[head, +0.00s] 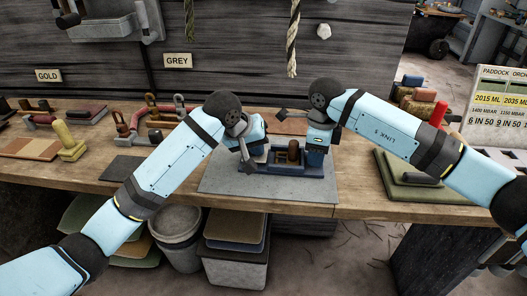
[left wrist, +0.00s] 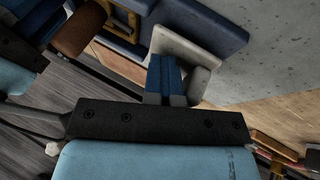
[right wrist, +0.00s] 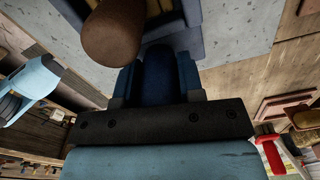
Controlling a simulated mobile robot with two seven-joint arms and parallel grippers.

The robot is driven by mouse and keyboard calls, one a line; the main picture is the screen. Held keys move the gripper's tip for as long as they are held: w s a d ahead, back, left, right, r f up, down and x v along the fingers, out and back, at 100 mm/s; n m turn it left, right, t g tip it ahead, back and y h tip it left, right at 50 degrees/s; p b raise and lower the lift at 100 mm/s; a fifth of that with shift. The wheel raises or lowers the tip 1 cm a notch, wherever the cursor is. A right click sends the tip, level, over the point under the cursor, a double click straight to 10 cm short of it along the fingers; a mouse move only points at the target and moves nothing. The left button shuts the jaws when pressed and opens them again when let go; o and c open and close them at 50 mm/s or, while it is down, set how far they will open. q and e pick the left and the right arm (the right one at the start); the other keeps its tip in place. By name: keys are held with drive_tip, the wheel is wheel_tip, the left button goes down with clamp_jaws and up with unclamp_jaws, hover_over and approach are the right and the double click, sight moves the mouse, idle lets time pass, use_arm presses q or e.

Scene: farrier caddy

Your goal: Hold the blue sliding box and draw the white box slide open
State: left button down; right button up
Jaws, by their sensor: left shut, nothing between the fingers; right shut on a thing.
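The blue sliding box (head: 300,169) sits on a grey mat on the bench, with a brown rounded post (head: 293,150) standing up from it. My right gripper (head: 318,141) is shut on the box's right end; in the right wrist view its fingers (right wrist: 158,75) close on a dark blue part beside the brown post (right wrist: 112,32). My left gripper (head: 246,156) is at the box's left end. In the left wrist view its fingers (left wrist: 164,75) are shut and empty, against or just in front of the pale white slide (left wrist: 185,48) with its rounded knob (left wrist: 199,84).
The grey mat (head: 225,182) has free room in front of the box. A dark plate (head: 121,169) lies to the left and a green stack (head: 405,182) to the right. Red-handled tools (head: 150,118) stand behind left, and a rope (head: 293,45) hangs behind.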

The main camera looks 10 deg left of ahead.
use_arm(q)
drive_tip(key=shift+r, duration=0.25)
use_arm(e)
drive_tip(key=shift+w, duration=0.15)
use_arm(q)
drive_tip(key=shift+r, duration=1.35)
drive_tip(key=shift+d+r, duration=0.3)
drive_tip(key=shift+r, duration=0.6)
drive_tip(key=shift+d+r, duration=0.25)
drive_tip(key=shift+r, duration=0.6)
use_arm(e)
drive_tip(key=shift+f, duration=0.1)
drive_tip(key=o, duration=1.2)
